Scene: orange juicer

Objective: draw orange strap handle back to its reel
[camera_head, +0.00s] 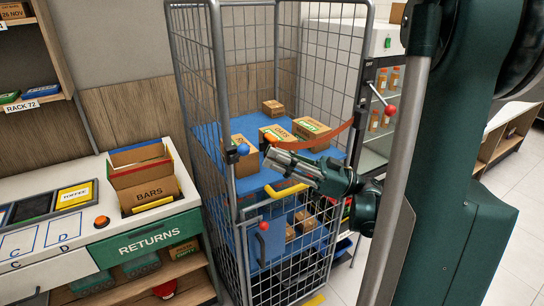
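The orange strap (335,137) sags across the open front of the wire roll cage (218,55). Its right end meets a dark fitting (362,104) on the cage's right post, which looks like the reel. Its left end has a rounded orange handle (271,139), just right of the left post. My gripper (270,157) reaches in from the right, with its metal fingers pointing left just below the handle. The fingers lie close together in this view. I cannot tell whether they touch or grip the handle, or how far they are open.
Several cartons stand on the blue shelf (208,136) behind the strap. A yellow handle (286,190) is below my gripper. A red knob (390,110) is at the right. The returns counter (147,238) stands left.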

